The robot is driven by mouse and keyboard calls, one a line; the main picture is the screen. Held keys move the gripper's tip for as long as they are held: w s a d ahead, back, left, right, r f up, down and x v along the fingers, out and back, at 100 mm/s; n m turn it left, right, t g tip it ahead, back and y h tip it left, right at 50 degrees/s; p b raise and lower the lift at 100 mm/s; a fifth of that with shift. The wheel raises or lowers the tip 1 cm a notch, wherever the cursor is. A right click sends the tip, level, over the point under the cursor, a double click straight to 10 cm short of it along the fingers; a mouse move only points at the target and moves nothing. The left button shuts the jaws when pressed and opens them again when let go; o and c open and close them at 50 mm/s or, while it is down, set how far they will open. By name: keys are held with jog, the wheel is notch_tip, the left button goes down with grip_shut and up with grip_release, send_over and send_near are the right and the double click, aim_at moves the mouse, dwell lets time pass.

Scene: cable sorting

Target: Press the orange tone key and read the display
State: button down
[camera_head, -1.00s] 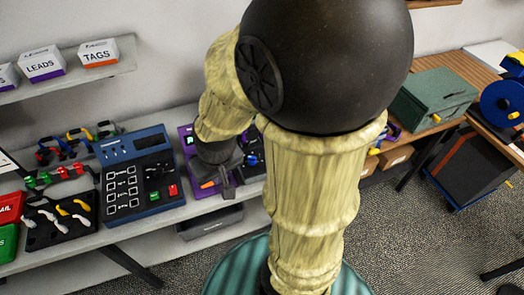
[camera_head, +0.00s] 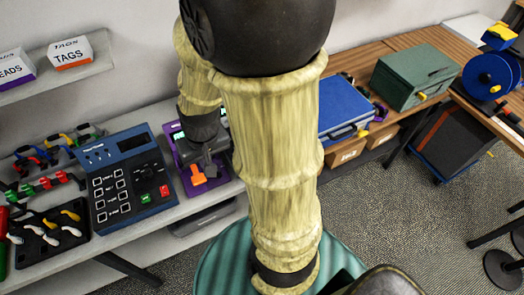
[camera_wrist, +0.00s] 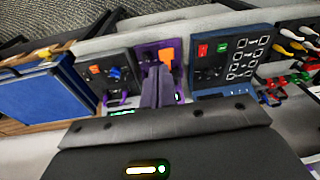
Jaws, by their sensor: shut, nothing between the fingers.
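The purple device (camera_head: 188,180) stands on the grey bench, right of the blue panel. Its orange key (camera_head: 197,175) shows at its front, and it also shows in the wrist view (camera_wrist: 167,56). A pale display (camera_head: 178,135) at its back is mostly hidden by my arm, so I cannot read it. My gripper (camera_head: 211,168) is over the device's right part, close to the orange key. In the wrist view my fingers (camera_wrist: 158,72) are together and empty, pointing at the device beside the key. I cannot tell whether they touch it.
The blue panel (camera_head: 128,185) with white squares and red and green keys stands left. A dark device (camera_wrist: 112,78) with another orange key stands on the purple device's other side. A blue case (camera_head: 343,105) and green box (camera_head: 414,75) stand right. Coloured leads lie far left.

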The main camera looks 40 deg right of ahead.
jog(key=w+d+f+m+t+y+p, duration=0.2)
jog(key=d+f+m, duration=0.4)
jog(key=d+m, duration=0.3)
jog(key=w+d+f+m+t+y+p, duration=0.2)
jog(key=d+f+m, duration=0.4)
jog(key=d+m, duration=0.4)
jog(key=w+d+t, duration=0.1)
jog(key=d+t, duration=0.1)
jog(key=d, duration=0.3)
jog(key=shift+w+d+m, duration=0.25)
jog(key=shift+d+m, duration=0.05)
jog(key=shift+d, duration=0.1)
notch_tip(320, 180, down, 7)
jog(key=b, duration=0.4)
jog(key=shift+f+b, duration=0.9)
jog(key=shift+b, duration=0.25)
jog(key=shift+f, duration=0.1)
jog(key=shift+f+b, duration=0.3)
jog(key=shift+b, duration=0.4)
